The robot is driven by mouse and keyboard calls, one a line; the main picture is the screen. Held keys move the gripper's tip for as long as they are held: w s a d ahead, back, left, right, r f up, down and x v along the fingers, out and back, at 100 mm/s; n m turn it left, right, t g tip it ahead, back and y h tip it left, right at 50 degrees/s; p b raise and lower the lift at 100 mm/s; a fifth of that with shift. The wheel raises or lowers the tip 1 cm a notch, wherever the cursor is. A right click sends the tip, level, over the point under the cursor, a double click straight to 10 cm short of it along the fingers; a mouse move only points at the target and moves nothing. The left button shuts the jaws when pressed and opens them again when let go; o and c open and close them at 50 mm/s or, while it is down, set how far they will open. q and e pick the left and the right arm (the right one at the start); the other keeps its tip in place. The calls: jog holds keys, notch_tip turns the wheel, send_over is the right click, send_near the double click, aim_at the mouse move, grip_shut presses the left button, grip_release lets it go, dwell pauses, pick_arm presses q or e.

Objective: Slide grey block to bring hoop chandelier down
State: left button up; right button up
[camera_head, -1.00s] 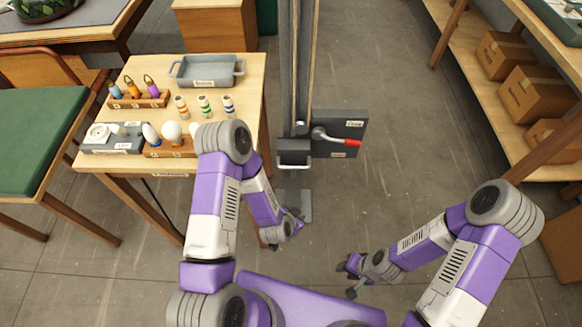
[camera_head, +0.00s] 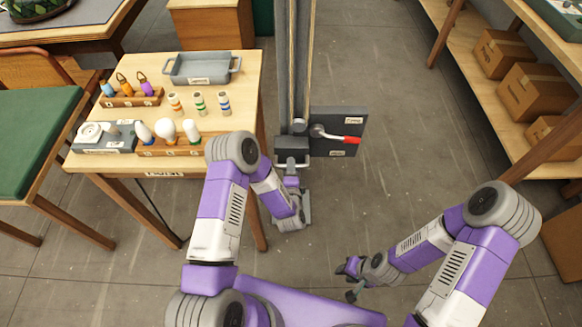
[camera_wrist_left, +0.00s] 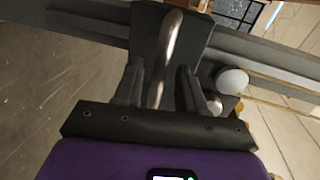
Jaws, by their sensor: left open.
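The grey block (camera_head: 292,143) sits on the upright rail (camera_head: 296,60), with a metal bar handle across its front. My left gripper (camera_head: 291,170) is just below and in front of this handle; its fingertips are hard to make out there. In the left wrist view, my left gripper (camera_wrist_left: 160,85) is open, with its two dark fingers on either side of the shiny handle bar (camera_wrist_left: 170,40). I cannot tell whether they touch it. My right gripper (camera_head: 346,282) is open and empty above the floor. The hoop chandelier is not in view.
A dark plate with a red-tipped lever (camera_head: 340,139) is fixed right of the block. The wooden table (camera_head: 240,80) at left holds bulbs, coloured parts and a grey tray (camera_head: 202,68). A shelf with cardboard boxes (camera_head: 532,92) stands right. The middle floor is clear.

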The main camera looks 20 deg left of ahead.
pick_arm(q)
jog(key=shift+x, duration=0.9)
grip_shut()
